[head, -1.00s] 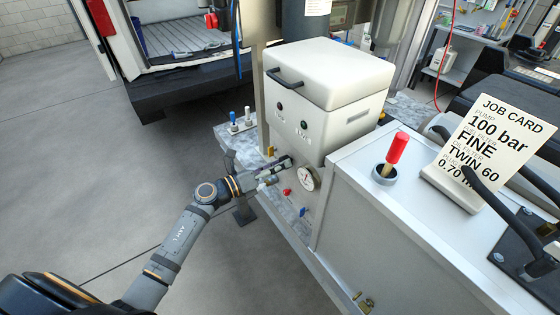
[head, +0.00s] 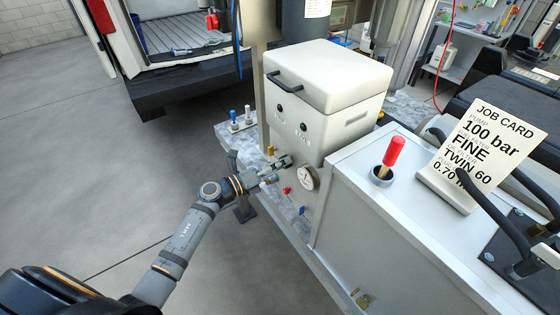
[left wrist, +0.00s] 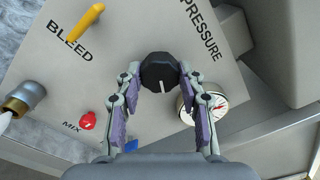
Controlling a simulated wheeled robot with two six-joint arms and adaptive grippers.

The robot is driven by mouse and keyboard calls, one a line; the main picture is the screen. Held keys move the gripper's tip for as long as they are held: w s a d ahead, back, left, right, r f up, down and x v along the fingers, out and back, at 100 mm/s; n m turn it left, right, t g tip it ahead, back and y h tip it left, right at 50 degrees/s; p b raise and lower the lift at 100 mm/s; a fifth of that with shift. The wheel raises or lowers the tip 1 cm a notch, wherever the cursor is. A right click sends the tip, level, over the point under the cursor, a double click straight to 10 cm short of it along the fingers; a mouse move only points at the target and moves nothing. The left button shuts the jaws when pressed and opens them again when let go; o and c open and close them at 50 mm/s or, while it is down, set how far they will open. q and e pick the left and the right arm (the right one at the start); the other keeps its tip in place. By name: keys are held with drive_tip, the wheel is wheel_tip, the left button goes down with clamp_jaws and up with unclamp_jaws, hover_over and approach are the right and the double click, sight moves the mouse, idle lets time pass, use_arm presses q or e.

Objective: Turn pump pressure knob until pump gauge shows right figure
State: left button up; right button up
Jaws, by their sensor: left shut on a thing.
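The black pressure knob (left wrist: 158,68) with a white pointer mark sits beside the word PRESSURE on the pump panel, in the left wrist view. My left gripper (head: 281,169) is shut on it, one finger on each side; in the head view the gripper hides the knob. The round white pump gauge (head: 308,178) is just right of the gripper. In the left wrist view the gauge (left wrist: 214,106) is partly covered by a finger; its red arc shows, but its figure is too small to read. The job card (head: 487,150) reads pump 100 bar. My right gripper is not in view.
A yellow BLEED lever (left wrist: 86,24), a red MIX knob (left wrist: 88,121) and a brass fitting (left wrist: 25,97) are on the same panel, near the fingers. A white box (head: 325,90) stands above the panel. Grey floor (head: 70,170) is clear to the left.

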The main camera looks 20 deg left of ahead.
use_arm(q)
drive_tip(key=shift+n, duration=1)
drive_tip(key=o, duration=1.2)
drive_tip(key=v, duration=1.2)
drive_tip(key=shift+f, duration=0.15)
drive_tip(key=shift+a, duration=0.1)
